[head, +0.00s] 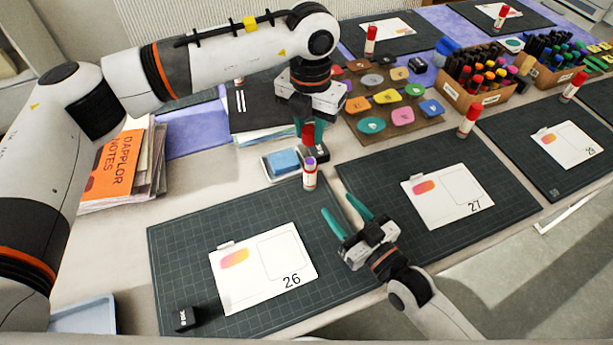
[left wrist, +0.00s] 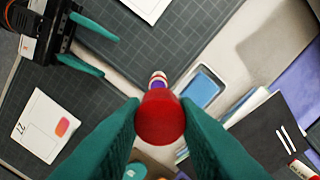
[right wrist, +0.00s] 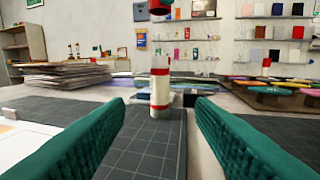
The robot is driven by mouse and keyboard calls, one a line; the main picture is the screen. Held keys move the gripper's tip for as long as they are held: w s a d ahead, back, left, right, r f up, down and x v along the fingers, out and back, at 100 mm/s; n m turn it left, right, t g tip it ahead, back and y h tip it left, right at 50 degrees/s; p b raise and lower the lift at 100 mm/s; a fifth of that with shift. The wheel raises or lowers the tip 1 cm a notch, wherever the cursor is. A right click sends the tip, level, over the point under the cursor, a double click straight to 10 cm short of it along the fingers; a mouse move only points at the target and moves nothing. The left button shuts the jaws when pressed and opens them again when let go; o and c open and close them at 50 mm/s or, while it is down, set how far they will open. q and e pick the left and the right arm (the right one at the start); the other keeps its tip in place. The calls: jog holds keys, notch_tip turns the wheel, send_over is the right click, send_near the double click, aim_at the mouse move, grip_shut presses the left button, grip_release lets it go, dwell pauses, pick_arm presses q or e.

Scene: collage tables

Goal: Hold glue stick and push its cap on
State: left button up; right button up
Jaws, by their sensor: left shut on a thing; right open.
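The glue stick (head: 309,177) stands upright and uncapped near the far right corner of mat 26, its purple top showing. In the right wrist view the glue stick (right wrist: 160,90) is white with red bands. My left gripper (head: 306,130) is shut on the red cap (head: 307,138) and holds it above the stick, with a gap between them. In the left wrist view the cap (left wrist: 160,117) hides part of the stick (left wrist: 158,80). My right gripper (head: 341,208) is open and empty, low over the mat; the stick is ahead of its fingertips, between them in its own view.
A blue pad in a tray (head: 281,164) lies just beside the stick. Card 26 (head: 285,279) and a small black block (head: 185,318) lie on the cutting mat (head: 190,235).

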aim_at(314, 177)
jog(key=shift+s+d+r, duration=0.15)
jog(key=x, duration=1.2)
grip_shut()
